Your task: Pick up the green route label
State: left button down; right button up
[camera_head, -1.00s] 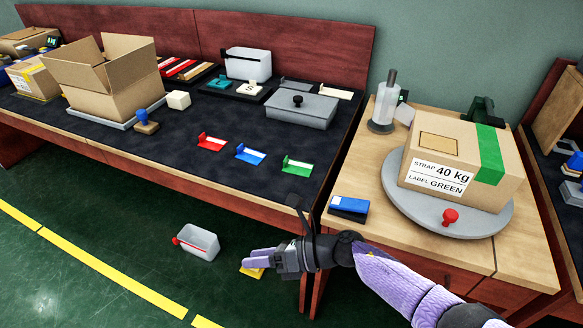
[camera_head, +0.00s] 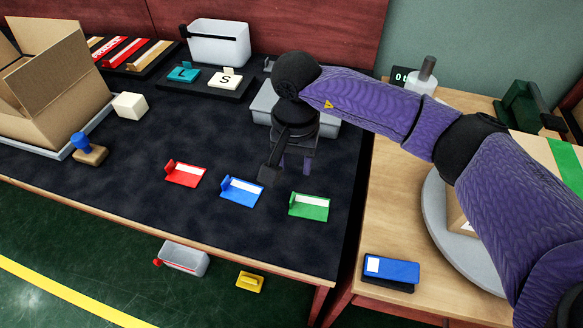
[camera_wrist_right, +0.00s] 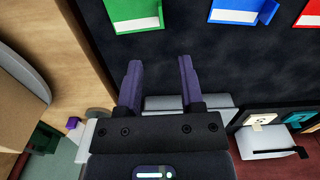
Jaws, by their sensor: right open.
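The green route label (camera_head: 309,206) lies on the dark conveyor mat near its front right corner, a green plate with a white strip and an upright tab at its left end. It also shows at the top left of the right wrist view (camera_wrist_right: 133,14). My right gripper (camera_head: 293,168) hangs above the mat, behind the green label, pointing down. It is open and empty; in the right wrist view its two purple fingers (camera_wrist_right: 160,75) stand apart with only mat between them. My left gripper is not in view.
A blue label (camera_head: 241,190) and a red label (camera_head: 184,173) lie in a row left of the green one. A grey lidded box (camera_head: 264,103) stands behind my gripper. A blue-topped pad (camera_head: 391,269) sits on the wooden table at the right.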

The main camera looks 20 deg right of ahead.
jog(key=b, duration=0.2)
send_over(292, 196)
jog(key=f, duration=0.5)
jog(key=shift+w+d, duration=0.2)
jog(key=shift+d, duration=0.05)
jog(key=f+b, duration=0.1)
jog(key=f, duration=0.3)
jog(key=shift+s+a+f+b, duration=0.15)
jog(key=shift+a+f+b, duration=0.05)
jog(key=shift+b, duration=0.2)
jog(key=shift+f, duration=0.35)
jog(key=shift+r, duration=0.15)
jog(key=shift+c, duration=0.2)
grip_shut()
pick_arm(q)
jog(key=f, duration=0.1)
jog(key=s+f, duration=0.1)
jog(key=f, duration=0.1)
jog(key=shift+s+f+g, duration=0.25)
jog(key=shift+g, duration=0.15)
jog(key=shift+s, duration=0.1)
